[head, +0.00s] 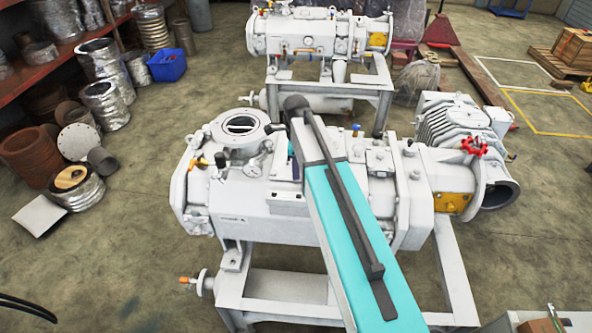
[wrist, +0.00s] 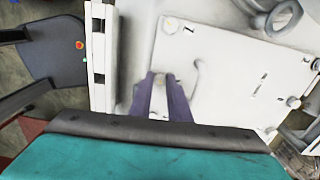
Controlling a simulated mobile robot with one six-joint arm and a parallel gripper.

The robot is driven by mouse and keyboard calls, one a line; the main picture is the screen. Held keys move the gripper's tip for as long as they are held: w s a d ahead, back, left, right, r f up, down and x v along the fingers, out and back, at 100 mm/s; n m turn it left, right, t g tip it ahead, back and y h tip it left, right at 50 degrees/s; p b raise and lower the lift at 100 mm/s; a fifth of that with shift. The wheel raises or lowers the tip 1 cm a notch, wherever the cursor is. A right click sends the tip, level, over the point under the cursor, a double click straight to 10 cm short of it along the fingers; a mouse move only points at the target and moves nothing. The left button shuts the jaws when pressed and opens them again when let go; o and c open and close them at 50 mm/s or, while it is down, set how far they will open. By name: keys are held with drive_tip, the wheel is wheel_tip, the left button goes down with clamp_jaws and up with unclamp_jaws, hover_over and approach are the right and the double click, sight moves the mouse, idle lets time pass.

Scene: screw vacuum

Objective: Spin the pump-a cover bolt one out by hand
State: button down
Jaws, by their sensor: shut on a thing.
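The near white pump (head: 260,205) stands on its frame, with my teal arm reaching across it in the head view. In the wrist view, a flat white cover plate (wrist: 225,75) shows, with bolt heads at its corners, one at the upper left (wrist: 171,25) and one at the right (wrist: 293,102). My gripper (wrist: 161,84) is shut on a small cover bolt (wrist: 161,88) at the plate's left-hand edge. The two dark fingers stand on either side of it. How far the bolt is out cannot be told.
A second white pump (head: 320,40) stands behind. A red hand valve (head: 474,146) and a ribbed housing (head: 460,120) are at the near pump's right. A shelf and metal ducts (head: 103,100) line the left.

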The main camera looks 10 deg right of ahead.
drive_tip(key=n+b, duration=0.1)
drive_tip(key=n, duration=0.4)
drive_tip(key=n+b, duration=0.1)
drive_tip(key=n, duration=0.4)
drive_tip(key=shift+n, duration=0.3)
drive_tip(key=n, duration=1)
drive_tip(key=shift+b, duration=0.4)
drive_tip(key=n, duration=0.5)
drive_tip(key=shift+s+f+n, duration=0.1)
drive_tip(key=shift+n, duration=0.2)
drive_tip(key=n, duration=0.5)
drive_tip(key=shift+b, duration=0.3)
drive_tip(key=n, duration=0.5)
drive_tip(key=shift+n, duration=0.3)
drive_tip(key=n, duration=0.4)
drive_tip(key=shift+n, duration=0.3)
drive_tip(key=shift+s, duration=0.1)
